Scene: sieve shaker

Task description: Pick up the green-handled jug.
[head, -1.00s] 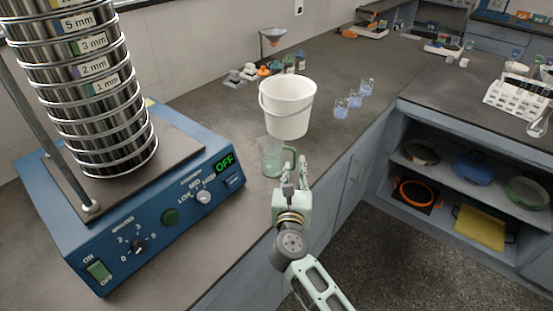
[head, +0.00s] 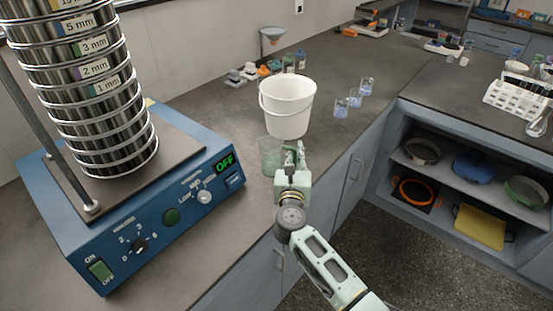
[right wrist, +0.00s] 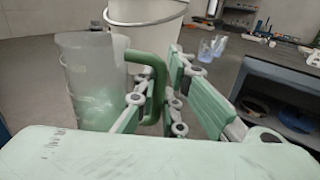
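The green-handled jug (head: 268,158), clear with a greenish lower part, stands upright on the grey counter in front of the white bucket. In the right wrist view the jug (right wrist: 90,82) is at the left, with its green handle (right wrist: 154,72) towards me. My right gripper (head: 292,156) is at the handle side of the jug. In the right wrist view its fingers (right wrist: 160,85) are apart, one on either side of the handle; the left finger is close to it and a gap shows by the right finger. My left gripper is in neither view.
The white bucket (head: 287,106) stands right behind the jug. The blue sieve shaker (head: 150,230) with its sieve stack (head: 95,90) stands to the left; its display reads OFF. Several small beakers (head: 354,98) stand to the right. The counter edge is close to my right arm.

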